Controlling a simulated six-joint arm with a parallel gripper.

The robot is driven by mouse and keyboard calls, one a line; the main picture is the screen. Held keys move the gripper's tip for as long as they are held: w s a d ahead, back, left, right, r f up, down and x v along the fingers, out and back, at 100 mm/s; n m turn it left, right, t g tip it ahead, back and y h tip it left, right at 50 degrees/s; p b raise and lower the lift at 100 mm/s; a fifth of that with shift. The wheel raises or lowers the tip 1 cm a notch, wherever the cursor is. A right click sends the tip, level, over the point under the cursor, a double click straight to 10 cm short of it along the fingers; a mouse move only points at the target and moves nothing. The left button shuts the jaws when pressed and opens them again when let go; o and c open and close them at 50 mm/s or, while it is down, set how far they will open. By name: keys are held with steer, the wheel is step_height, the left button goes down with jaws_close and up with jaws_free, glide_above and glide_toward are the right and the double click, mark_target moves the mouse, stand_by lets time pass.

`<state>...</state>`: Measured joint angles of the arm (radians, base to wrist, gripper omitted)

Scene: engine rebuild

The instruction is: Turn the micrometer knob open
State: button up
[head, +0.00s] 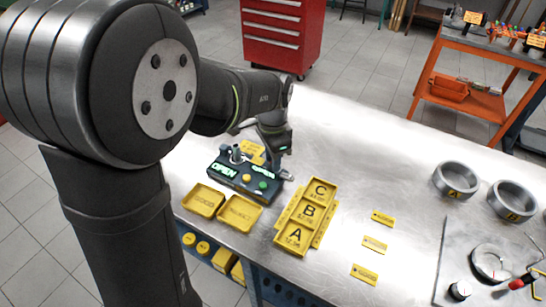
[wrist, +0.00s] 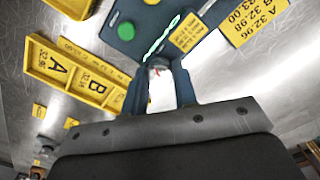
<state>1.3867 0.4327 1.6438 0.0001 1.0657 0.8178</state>
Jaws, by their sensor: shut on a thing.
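The micrometer station is a dark blue block (head: 228,177) on the steel bench, with two glowing green OPEN signs, a green button and a yellow button on it. A short silver post (head: 236,153) stands on it. My gripper (head: 277,160) comes down at the block's right end. In the wrist view, the two fingers of my gripper (wrist: 165,88) are shut on a small pale metal piece with a red mark, the micrometer knob (wrist: 158,70), right beside the block's edge. Most of the knob is hidden between the fingers.
A yellow tray marked A, B and C (head: 307,215) lies right of the station. Two small yellow trays (head: 203,200) lie in front of it. Two metal rings (head: 456,179) and a grey mat (head: 450,255) are farther right. Yellow labels (head: 374,243) lie between.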

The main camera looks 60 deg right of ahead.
steer(key=shift+m, duration=0.4)
steer(key=o, duration=1)
step_height(320, 180, up, 18)
steer(key=shift+f, duration=0.25)
steer(key=shift+f, duration=0.15)
step_height(320, 180, down, 17)
steer(key=shift+f, duration=0.1)
stand_by(0.8)
